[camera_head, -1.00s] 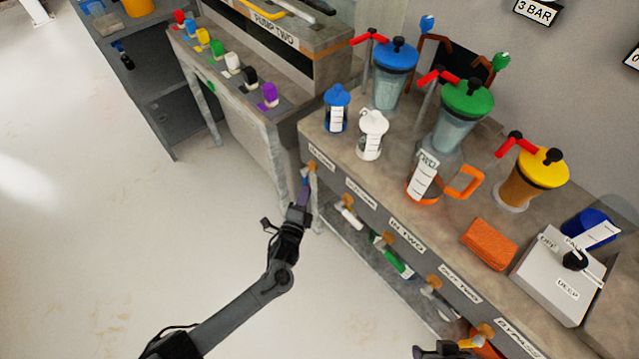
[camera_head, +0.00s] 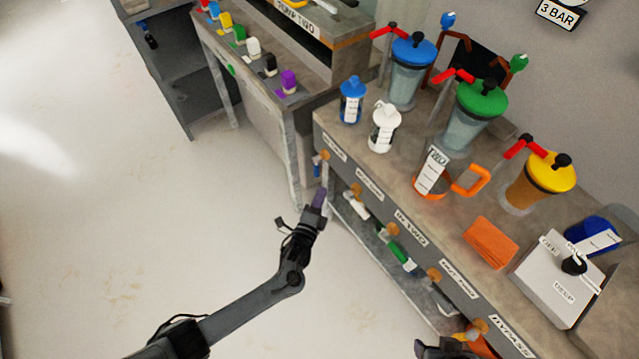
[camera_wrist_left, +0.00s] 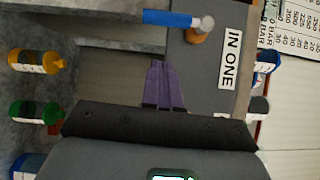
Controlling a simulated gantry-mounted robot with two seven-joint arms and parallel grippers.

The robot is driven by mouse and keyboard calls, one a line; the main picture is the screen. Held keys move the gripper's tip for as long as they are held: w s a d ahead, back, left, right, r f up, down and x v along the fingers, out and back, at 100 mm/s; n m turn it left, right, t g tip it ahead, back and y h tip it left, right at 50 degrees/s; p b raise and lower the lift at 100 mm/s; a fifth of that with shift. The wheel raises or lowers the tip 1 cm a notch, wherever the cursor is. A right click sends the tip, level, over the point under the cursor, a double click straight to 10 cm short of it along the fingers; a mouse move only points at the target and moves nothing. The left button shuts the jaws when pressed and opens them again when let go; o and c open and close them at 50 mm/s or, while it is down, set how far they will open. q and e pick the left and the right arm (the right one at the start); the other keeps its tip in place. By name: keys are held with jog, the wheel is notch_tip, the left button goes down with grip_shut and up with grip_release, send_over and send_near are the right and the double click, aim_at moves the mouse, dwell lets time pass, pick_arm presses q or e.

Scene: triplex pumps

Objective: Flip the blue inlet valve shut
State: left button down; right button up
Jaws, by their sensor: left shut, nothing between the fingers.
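The blue inlet valve has a blue handle (camera_wrist_left: 166,18) with a pale end piece by its brass-coloured knob, beside the IN ONE label (camera_wrist_left: 232,58) in the left wrist view. The handle points left there, across the label's line of text. In the head view its blue part (camera_head: 317,168) hangs below the knob at the bench front's left end. My left gripper (camera_head: 319,198) is shut and empty below the valve. Its purple fingers (camera_wrist_left: 160,68) are apart from the handle in the wrist view. My right gripper (camera_head: 447,348) shows only partly at the bottom edge; its jaws are unclear.
Several other brass-knobbed valves, one with a green handle (camera_head: 401,255), line the bench front. A shelf with bottles lies underneath. Pump cylinders, bottles, an orange sponge (camera_head: 490,242) and a switch box (camera_head: 556,280) stand on the bench top. The floor to the left is clear.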

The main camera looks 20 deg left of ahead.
pick_arm(q)
jog(key=s+a+p, duration=0.1)
jog(key=s+p, duration=0.1)
jog(key=s, duration=0.6)
jog(key=shift+s, duration=0.2)
jog(key=shift+r, duration=0.1)
